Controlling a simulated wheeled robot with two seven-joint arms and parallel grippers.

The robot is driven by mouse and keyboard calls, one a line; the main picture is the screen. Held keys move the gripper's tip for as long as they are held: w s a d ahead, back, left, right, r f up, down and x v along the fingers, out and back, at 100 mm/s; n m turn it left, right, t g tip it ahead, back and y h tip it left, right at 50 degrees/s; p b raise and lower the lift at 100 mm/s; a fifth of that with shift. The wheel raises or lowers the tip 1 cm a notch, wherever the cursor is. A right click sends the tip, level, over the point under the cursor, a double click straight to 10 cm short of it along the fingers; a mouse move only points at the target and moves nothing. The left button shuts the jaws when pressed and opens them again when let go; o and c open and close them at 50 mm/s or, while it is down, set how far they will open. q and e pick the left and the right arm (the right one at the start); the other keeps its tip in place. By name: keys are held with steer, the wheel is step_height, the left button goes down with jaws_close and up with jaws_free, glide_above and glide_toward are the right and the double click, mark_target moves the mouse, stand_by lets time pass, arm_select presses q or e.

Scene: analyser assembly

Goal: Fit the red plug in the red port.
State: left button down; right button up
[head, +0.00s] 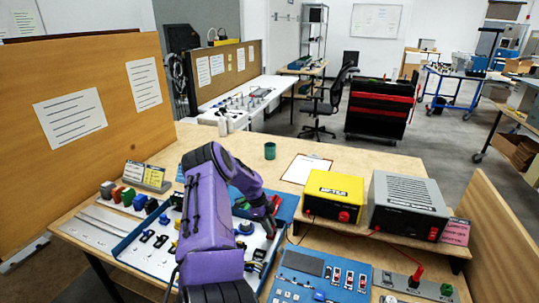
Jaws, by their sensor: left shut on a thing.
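A red plug (416,276) stands upright on a grey strip at the lower right, and a red lead runs from it up to the grey box (407,206). I cannot tell which socket is the red port; a red fitting (343,216) shows on the front of the yellow box (334,195). My left gripper (269,222) points down over the right part of the blue-edged tray (142,257). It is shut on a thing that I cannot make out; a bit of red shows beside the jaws. My right gripper is out of view.
A blue panel (320,278) with switches lies at the front. A green cup (270,151) and a clipboard (305,168) stand clear at the back of the bench. Several coloured blocks sit at the left. Wooden boards wall the bench left and right.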

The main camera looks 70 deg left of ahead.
arm_select(q)
steer(key=shift+f+b, duration=0.3)
steer(key=shift+f, duration=0.15)
stand_by(0.3)
steer(key=c, duration=0.5)
jaws_free()
steer(key=shift+r, duration=0.1)
step_height(320, 180, up, 7)
steer(key=p, duration=0.7)
